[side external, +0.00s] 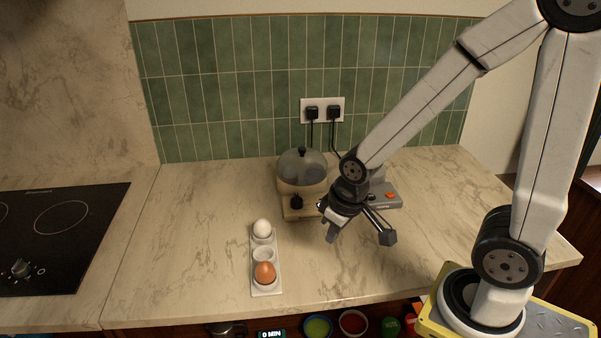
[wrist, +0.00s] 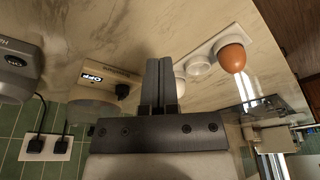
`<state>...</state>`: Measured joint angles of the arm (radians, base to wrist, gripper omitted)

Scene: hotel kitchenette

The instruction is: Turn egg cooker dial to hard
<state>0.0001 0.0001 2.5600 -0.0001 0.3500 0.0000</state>
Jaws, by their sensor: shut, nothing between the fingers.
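The egg cooker (side external: 302,170) stands near the back of the counter, with a cream base and a clear domed lid. Its black dial (side external: 296,202) is on the front of the base. In the wrist view the dial (wrist: 122,90) is beside a small display reading OFF (wrist: 92,76). The dial's pointer direction is too small to tell. My gripper (side external: 331,238) is shut and empty, in front and to the right of the cooker, above the counter. In the wrist view its closed fingers (wrist: 160,75) point at bare counter, apart from the dial.
A white egg tray (side external: 266,288) holds a white egg (side external: 262,228) and a brown egg (side external: 264,272) in front of the cooker. A grey appliance with a red switch (side external: 390,195) stands behind my wrist. Wall plugs (side external: 323,112) have hanging cords. A hob (side external: 62,235) is at left.

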